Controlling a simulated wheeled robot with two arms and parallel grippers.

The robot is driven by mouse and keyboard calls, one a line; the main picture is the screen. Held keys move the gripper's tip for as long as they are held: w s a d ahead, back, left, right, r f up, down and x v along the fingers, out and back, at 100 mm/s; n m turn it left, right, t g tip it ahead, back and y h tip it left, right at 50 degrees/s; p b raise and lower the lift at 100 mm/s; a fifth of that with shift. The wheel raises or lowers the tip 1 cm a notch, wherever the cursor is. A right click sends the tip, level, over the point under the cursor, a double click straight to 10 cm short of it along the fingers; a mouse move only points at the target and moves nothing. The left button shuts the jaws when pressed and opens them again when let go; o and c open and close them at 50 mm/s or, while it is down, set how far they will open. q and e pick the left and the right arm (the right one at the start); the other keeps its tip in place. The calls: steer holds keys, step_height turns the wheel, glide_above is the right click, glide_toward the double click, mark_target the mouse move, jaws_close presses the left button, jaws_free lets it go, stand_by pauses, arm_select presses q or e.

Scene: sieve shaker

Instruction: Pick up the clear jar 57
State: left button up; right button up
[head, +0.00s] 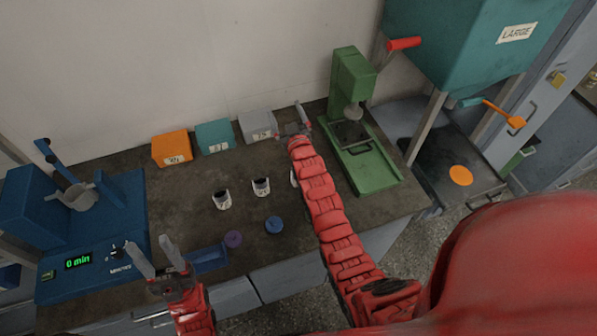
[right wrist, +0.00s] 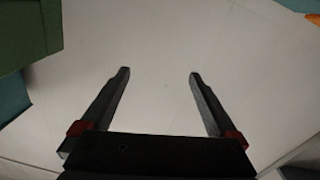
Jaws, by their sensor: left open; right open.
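Two small clear jars with dark contents and pale labels stand upright on the dark worktop in the head view, a left one (head: 222,200) and a right one (head: 261,188). Their label numbers are too small to read, so I cannot tell which is 57. A pale sliver (head: 293,178) shows beside my right arm, mostly hidden by it. My right gripper (head: 282,120) is open and empty near the grey bin, beyond the jars; its open fingers (right wrist: 159,73) face a bare pale surface in the right wrist view. My left gripper (head: 152,249) is open and empty by the blue machine's front.
Orange (head: 171,146), teal (head: 214,136) and grey (head: 255,124) bins line the wall. The blue shaker (head: 110,230) stands left, a green press (head: 365,160) right.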

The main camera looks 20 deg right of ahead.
step_height(320, 180, down, 8)
steer(key=w+d+n+g, duration=0.1)
steer(key=w+d+g, duration=0.15)
steer(key=g, duration=0.65)
steer(key=s+r+n+g, duration=0.1)
steer(key=s+r+g, duration=0.3)
steer(key=s+g, duration=0.6)
steer(key=shift+t, duration=0.5)
steer(key=f, duration=0.3)
steer(key=s+f+b, duration=0.1)
steer(key=f, duration=0.3)
steer(key=a+f+b, duration=0.1)
steer(key=f, duration=0.3)
steer(key=shift+s+f, duration=0.1)
steer(key=shift+s, duration=0.15)
steer(key=shift+w+f, duration=0.1)
steer(key=shift+f, duration=0.4)
steer(key=shift+f+p, duration=0.5)
steer(key=shift+s+a+f, duration=0.1)
steer(key=shift+s+f, duration=0.05)
steer(key=shift+f, duration=0.35)
steer(key=shift+s+f, duration=0.15)
steer(key=shift+f, duration=0.35)
step_height(320, 180, down, 2)
steer(key=shift+w+f+b, duration=0.1)
steer(key=shift+f+b, duration=0.1)
steer(key=shift+b, duration=0.75)
